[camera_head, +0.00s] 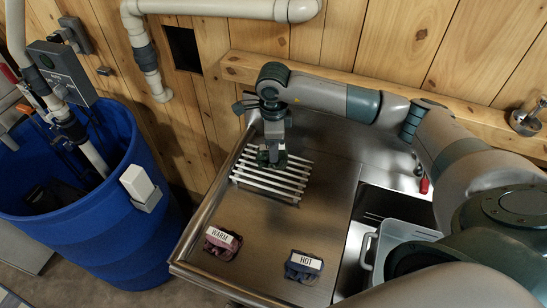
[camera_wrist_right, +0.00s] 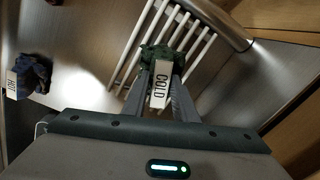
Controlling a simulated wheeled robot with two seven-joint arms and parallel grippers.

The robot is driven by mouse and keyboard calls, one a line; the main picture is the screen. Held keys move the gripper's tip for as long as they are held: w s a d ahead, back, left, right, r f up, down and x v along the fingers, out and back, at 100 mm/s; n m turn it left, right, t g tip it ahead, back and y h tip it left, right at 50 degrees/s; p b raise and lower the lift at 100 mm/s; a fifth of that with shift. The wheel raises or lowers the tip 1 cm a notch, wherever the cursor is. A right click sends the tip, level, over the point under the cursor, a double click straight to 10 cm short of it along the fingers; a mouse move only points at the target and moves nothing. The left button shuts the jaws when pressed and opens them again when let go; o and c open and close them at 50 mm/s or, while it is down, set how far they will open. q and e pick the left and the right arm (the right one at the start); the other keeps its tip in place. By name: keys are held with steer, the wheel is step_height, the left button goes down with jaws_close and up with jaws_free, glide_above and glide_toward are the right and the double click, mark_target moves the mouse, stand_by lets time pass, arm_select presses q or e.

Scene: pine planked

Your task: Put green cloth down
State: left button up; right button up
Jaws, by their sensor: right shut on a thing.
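The green cloth (camera_head: 266,160) is bunched up in my right gripper (camera_head: 272,152), which is shut on it. The cloth is at the back part of a rack of white bars (camera_head: 268,184) on the steel counter. I cannot tell whether it touches the bars. In the right wrist view the green cloth (camera_wrist_right: 158,54) shows between the fingertips, over the white bars (camera_wrist_right: 138,48). A white label reading COLD (camera_wrist_right: 160,86) hangs from it toward the wrist. My left gripper is not in view.
A purple cloth labelled WARM (camera_head: 221,245) and a blue cloth labelled HOT (camera_head: 302,268) lie on the counter's front. A grey tub (camera_head: 408,228) sits in the sink at right. A blue barrel (camera_head: 95,235) stands left. The counter (camera_head: 275,228) between rack and cloths is clear.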

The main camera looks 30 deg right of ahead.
steer(key=shift+f+b, duration=0.7)
steer(key=shift+f, duration=1.35)
steer(key=o, duration=1.1)
steer(key=shift+c, duration=0.2)
steer(key=shift+r, duration=0.1)
